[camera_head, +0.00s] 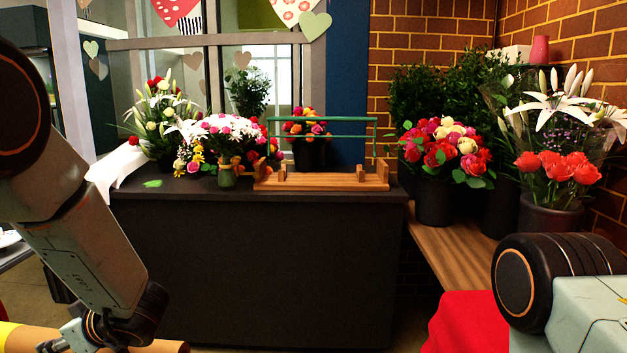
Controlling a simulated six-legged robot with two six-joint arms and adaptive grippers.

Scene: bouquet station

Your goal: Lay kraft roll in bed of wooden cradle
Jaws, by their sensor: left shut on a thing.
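The wooden cradle (335,183) sits on the dark counter in the middle of the view. It has a slatted wooden base with upright end blocks, and green rails (322,135) show above it. Its bed looks empty. The brown kraft roll (168,347) is at the bottom left, low in front of the counter and well apart from the cradle. The lower edge of the picture cuts it off. My left gripper (68,338) is shut on the roll. My right gripper is out of view; only part of my right arm shows at the bottom right.
The black counter (255,255) holds flower bunches (215,135), a small green vase (227,177) and white paper (118,172) at its left end. Buckets of flowers (435,205) stand on a wooden bench (455,245) at right. A red cloth (465,325) lies below.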

